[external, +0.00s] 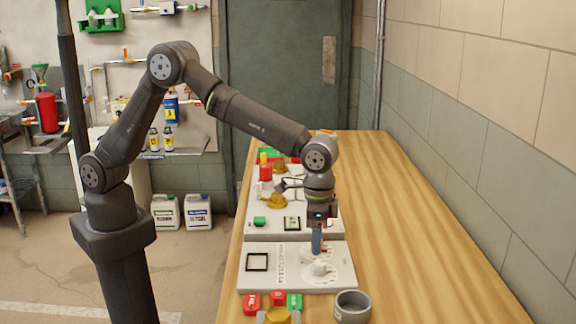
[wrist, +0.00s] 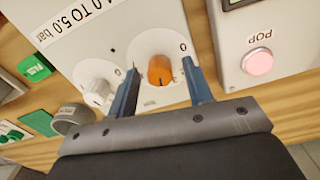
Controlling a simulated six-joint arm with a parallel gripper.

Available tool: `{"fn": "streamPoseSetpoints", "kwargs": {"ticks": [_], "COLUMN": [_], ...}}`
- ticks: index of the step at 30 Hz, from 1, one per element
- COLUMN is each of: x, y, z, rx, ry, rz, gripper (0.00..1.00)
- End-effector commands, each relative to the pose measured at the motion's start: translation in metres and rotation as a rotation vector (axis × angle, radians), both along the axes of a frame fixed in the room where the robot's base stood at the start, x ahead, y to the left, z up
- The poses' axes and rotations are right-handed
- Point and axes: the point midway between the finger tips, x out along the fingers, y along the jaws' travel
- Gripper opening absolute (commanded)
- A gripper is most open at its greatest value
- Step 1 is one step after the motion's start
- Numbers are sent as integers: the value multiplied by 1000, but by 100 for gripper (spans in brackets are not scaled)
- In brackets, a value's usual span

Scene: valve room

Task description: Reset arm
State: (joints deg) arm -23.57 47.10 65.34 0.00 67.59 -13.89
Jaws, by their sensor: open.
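My gripper (external: 317,246) points down over the white panels on the bench, with the arm arched out from the left. In the wrist view my gripper (wrist: 161,68) is open, its two blue fingers apart. An orange knob (wrist: 160,71) on a round white dial shows between the fingertips; I cannot tell whether they touch it. A white knob (wrist: 96,91) sits on a second dial to its left. In the external view the near panel (external: 258,281) shows a white knob (external: 320,268) by the fingers; the orange knob is hidden there.
A panel with a pink button (wrist: 257,62) labelled POP is right of the fingers. Red and green blocks (external: 272,299), a yellow piece (external: 281,315) and a grey cup (external: 352,307) stand at the near edge. The wooden bench (external: 410,230) is clear to the right.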

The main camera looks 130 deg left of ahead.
Motion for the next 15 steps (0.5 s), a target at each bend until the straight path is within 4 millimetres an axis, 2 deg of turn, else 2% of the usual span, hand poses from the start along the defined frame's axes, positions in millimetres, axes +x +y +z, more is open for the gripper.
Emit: {"fn": "streamPoseSetpoints", "kwargs": {"ticks": [5, 15], "x": [1, 1], "y": [0, 0], "z": [16, 81], "rx": [1, 2], "ry": [-3, -4], "rz": [1, 1], "gripper": [47, 47]}}
